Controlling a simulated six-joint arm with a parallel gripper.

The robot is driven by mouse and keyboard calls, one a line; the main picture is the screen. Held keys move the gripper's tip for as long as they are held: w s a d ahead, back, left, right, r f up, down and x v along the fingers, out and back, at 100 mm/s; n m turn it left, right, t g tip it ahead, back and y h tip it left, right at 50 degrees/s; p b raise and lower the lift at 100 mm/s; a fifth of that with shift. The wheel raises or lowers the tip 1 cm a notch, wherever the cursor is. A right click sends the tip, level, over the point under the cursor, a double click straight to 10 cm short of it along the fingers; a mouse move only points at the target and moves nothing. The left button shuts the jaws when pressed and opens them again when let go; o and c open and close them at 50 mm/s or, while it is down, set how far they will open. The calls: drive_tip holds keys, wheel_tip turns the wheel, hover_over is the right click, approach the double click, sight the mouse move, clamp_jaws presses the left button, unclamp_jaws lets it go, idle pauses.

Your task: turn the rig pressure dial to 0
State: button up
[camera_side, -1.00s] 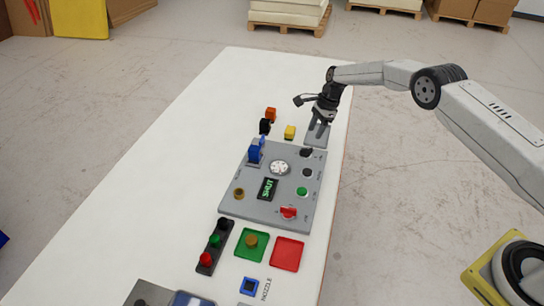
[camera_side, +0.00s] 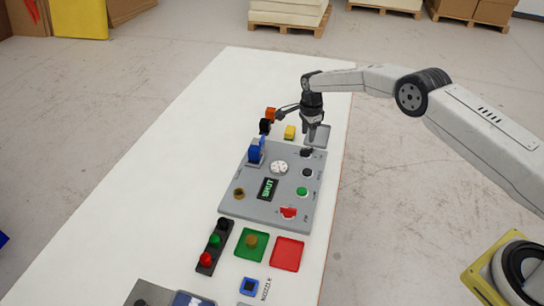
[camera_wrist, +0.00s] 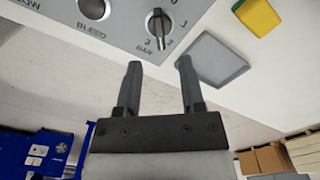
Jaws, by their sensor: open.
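The pressure dial (camera_wrist: 158,25) is a dark knob with a light marking line, on the grey rig panel (camera_wrist: 118,22), with printed numbers and the word BAR around it. I cannot tell surely which number it points to. In the side view the dial (camera_side: 306,153) is at the panel's far right corner. My gripper (camera_wrist: 160,63) is open and empty, with its two fingers pointing toward the panel edge by the dial. In the side view my gripper (camera_side: 311,138) is just above and behind the dial. I see no contact.
A grey tray (camera_wrist: 212,58) and a yellow block (camera_wrist: 256,16) are beside the panel. On the panel are a BLEED knob (camera_wrist: 94,8), a round white gauge (camera_side: 279,167), a display reading SHUT (camera_side: 268,189), a green button (camera_side: 302,191) and a red handle (camera_side: 288,212).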

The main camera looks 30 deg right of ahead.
sight(307, 149)
drive_tip(key=shift+f, duration=3.2)
clamp_jaws()
